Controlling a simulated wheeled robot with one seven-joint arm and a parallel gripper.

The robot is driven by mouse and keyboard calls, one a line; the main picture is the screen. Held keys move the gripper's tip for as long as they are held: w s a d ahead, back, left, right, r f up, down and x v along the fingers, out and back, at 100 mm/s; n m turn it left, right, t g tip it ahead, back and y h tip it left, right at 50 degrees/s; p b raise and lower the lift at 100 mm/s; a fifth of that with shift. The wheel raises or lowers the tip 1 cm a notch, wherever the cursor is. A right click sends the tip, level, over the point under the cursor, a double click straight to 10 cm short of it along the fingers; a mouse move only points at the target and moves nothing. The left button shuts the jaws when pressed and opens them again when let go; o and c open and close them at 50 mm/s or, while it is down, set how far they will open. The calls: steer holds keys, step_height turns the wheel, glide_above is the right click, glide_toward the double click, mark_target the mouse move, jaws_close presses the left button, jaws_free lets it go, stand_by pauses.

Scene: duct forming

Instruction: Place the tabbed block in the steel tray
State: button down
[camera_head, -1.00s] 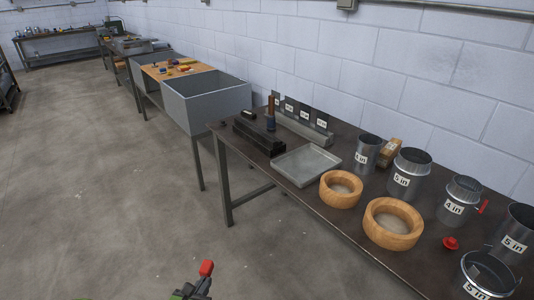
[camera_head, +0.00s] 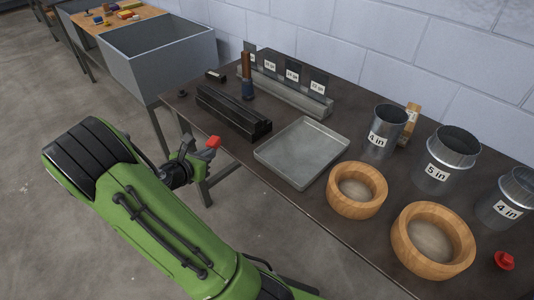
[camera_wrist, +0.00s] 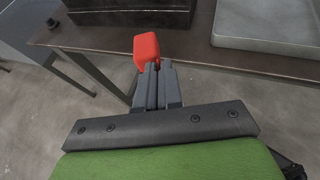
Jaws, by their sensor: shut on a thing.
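My gripper (camera_head: 200,150) is shut on a small red block (camera_head: 213,142), which sticks out past the fingertips. Its tab cannot be made out. The wrist view shows the red block (camera_wrist: 146,48) at the tips of my gripper (camera_wrist: 153,72), its lower end hidden by the fingers. The block is in front of the workbench edge, left of the steel tray. The steel tray (camera_head: 300,155) is shallow, square and empty on the bench. Its near corner side shows at top right in the wrist view (camera_wrist: 265,35).
A long dark block (camera_head: 232,110) and an upright wooden-handled tool (camera_head: 247,85) stand left of the tray. Two wooden rings (camera_head: 357,205) and labelled metal ducts (camera_head: 383,138) stand to its right. A red knobbed piece (camera_head: 504,260) lies at far right.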

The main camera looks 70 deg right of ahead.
steer(key=s+d+r+m+g+b, duration=0.1)
steer(key=s+d+r+m+g, duration=0.2)
steer(key=s+d, duration=0.6)
steer(key=r+m+g+b, duration=0.1)
steer(key=r+m+g, duration=0.1)
glide_above(284, 165)
steer(key=shift+y, duration=0.3)
step_height(284, 165, down, 10)
steer(key=b, duration=0.5)
steer(key=shift+f+b, duration=0.15)
steer(key=shift+b, duration=0.2)
steer(key=c, duration=1.3)
jaws_free()
